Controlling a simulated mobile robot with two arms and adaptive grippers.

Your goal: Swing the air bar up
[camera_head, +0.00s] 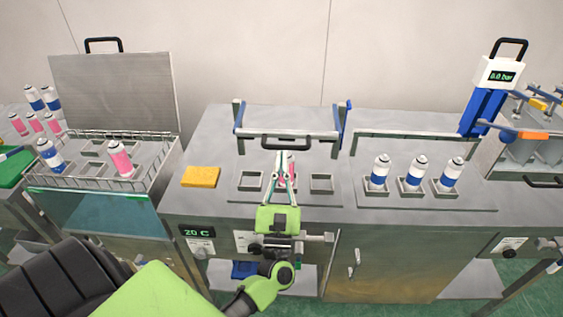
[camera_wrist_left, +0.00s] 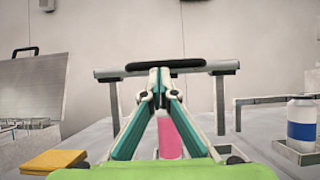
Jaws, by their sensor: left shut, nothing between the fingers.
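The air bar (camera_head: 257,134) is a grey rail with a black handle (camera_head: 286,144), low at the middle station between two blue-edged posts. In the left wrist view the air bar (camera_wrist_left: 110,73) runs level on two uprights, with its black handle (camera_wrist_left: 190,63) on top. My left gripper (camera_head: 284,155) is shut and empty, its fingertips just in front of the handle. In the left wrist view the fingertips (camera_wrist_left: 159,72) overlap the bar's lower edge; I cannot tell if they touch. My right gripper is in neither view.
A pink can (camera_head: 291,166) stands behind my left fingers, between two empty sockets. A yellow sponge (camera_head: 201,177) lies left. Several blue-white cans (camera_head: 414,174) stand right. A basket bath (camera_head: 98,186) with a raised lid (camera_head: 116,92) is at left.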

